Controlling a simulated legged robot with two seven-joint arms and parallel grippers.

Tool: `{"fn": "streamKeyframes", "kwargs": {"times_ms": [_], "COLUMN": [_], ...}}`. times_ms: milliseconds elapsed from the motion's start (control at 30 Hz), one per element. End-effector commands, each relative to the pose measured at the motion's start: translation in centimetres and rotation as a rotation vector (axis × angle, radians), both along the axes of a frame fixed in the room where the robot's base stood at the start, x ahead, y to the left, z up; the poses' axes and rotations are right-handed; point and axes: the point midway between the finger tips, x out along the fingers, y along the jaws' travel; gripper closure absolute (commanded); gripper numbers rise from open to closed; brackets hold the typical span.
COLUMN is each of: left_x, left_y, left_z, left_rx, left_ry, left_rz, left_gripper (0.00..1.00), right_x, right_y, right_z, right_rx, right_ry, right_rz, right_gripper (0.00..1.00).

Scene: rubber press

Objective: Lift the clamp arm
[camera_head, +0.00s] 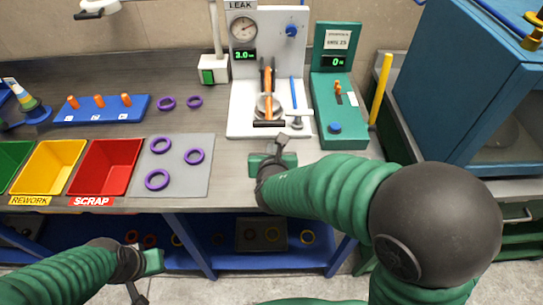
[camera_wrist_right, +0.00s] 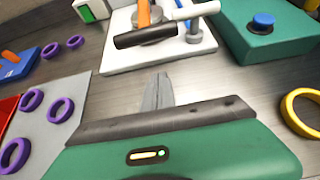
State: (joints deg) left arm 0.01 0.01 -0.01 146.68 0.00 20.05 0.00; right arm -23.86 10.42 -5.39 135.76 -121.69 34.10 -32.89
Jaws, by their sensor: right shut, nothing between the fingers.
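The clamp arm is on the white leak tester (camera_head: 241,122). It has an orange arm and a black handle bar (camera_head: 269,124) at its front end, low over the tester's base plate. In the right wrist view the black bar (camera_wrist_right: 145,38) lies ahead of the fingertips, with an orange piece behind it. My right gripper (camera_head: 282,142) is shut and empty, in front of the tester's front edge and apart from the handle. Its shut fingers (camera_wrist_right: 158,90) point toward the tester. My left gripper (camera_head: 136,293) is low at the front left, below the bench edge; its jaw opening is unclear.
A green tester (camera_head: 345,141) stands right of the leak tester, with a yellow upright bar (camera_head: 381,88) beside it. A grey mat (camera_head: 185,180) with purple rings, a red scrap bin (camera_head: 105,165) and a yellow rework bin (camera_head: 48,165) are left. A blue cabinet (camera_head: 460,80) is right.

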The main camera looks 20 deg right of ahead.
Motion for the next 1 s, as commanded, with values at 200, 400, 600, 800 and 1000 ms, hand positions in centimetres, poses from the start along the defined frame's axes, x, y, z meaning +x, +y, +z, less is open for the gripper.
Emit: {"fn": "streamKeyframes", "kwargs": {"times_ms": [200,400,600,800,1000], "left_x": [0.0,0.0,0.0,0.0,0.0], "left_y": [0.0,0.0,0.0,0.0,0.0], "left_z": [0.7,1.9,1.8,1.8,3.5], "left_rx": [0.0,0.0,0.0,0.0,0.0], "left_ry": [0.001,-0.001,0.0,0.0,0.0], "left_rz": [0.0,-0.001,0.0,0.0,0.0], "left_gripper": [1.0,1.0,1.0,1.0,1.0], "right_x": [3.0,3.4,3.5,3.5,3.8], "right_y": [-0.8,-1.0,-1.0,-1.0,-1.0], "right_z": [0.2,2.2,2.2,2.3,3.4], "right_rx": [0.001,0.001,0.0,0.0,0.005], "right_ry": [-0.003,-0.001,0.0,0.0,0.015], "right_rz": [0.0,-0.001,-0.001,-0.001,-0.001], "right_gripper": [1.0,1.0,1.0,1.0,1.0]}}
